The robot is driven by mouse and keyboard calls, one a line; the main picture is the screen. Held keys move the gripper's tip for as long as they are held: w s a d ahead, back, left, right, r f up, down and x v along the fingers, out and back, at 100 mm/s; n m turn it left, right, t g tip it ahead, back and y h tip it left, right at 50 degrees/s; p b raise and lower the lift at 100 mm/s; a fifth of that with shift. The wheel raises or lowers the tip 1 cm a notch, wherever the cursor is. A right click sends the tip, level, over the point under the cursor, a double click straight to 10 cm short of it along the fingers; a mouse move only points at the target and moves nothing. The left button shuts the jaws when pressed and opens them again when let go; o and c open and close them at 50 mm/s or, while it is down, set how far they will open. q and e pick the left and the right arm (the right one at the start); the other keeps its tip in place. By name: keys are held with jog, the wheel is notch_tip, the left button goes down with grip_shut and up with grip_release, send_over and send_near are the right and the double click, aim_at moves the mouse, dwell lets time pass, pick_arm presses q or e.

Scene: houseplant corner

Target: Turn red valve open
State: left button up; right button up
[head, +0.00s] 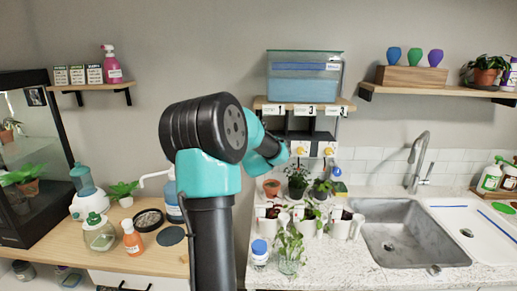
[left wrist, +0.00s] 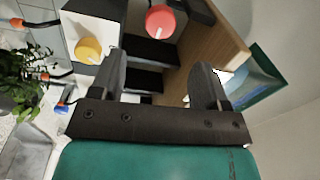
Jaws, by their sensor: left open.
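My right gripper is not in view.
Yellow knobs (head: 328,152) sit on the rack right of my gripper; one yellow knob (left wrist: 88,49) shows near the left finger. A water tank (head: 304,78) stands on the shelf above. Potted plants (head: 298,178) stand below. A sink (head: 408,240) is at right.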

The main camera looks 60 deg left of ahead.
pick_arm(q)
jog(key=v, duration=0.7)
jog(key=shift+s+d, duration=0.15)
jog(key=shift+d, duration=0.15)
